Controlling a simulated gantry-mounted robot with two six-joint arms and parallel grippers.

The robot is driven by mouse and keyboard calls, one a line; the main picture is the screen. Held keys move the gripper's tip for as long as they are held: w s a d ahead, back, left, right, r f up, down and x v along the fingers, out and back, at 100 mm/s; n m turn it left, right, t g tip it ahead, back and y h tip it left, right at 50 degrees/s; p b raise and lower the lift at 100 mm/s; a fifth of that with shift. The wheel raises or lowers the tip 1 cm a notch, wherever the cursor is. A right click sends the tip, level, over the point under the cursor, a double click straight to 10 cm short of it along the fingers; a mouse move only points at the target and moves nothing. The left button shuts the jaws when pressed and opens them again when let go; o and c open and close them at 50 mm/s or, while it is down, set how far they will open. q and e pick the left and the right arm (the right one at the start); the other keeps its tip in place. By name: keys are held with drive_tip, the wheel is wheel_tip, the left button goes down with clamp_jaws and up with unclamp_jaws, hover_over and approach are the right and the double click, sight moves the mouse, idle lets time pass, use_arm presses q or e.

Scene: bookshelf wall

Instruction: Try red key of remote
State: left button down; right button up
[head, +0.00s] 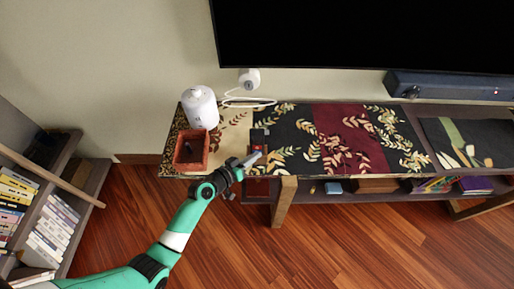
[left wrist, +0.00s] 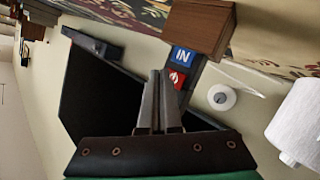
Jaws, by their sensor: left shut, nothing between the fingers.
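The remote (head: 258,136) is a small dark object on the patterned shelf top, by the tip of my left gripper (head: 253,158). In the left wrist view, its red key (left wrist: 177,79) has a white flame mark and sits beside a blue key (left wrist: 183,56) marked "IN". My left gripper (left wrist: 160,74) is shut and empty, with its fingertips close beside the red key in that view. I cannot tell whether they touch it. Part of the remote is hidden behind the fingers. My right gripper is not in view.
A brown square pot (head: 191,150) and a white cylinder (head: 199,108) stand left of the remote. A white round device (head: 249,79) with a cable is behind it. A soundbar (head: 450,87) lies at the back right. A wooden block (left wrist: 203,24) shows in the wrist view.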

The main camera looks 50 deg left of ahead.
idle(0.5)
use_arm(q)
drive_tip(key=shift+w+a+b, duration=0.3)
drive_tip(key=shift+b, duration=0.05)
drive_tip(key=shift+w+a, duration=0.2)
drive_tip(key=shift+a, duration=0.05)
idle(0.5)
drive_tip(key=shift+s+d, duration=0.5)
drive_tip(key=shift+d, duration=0.05)
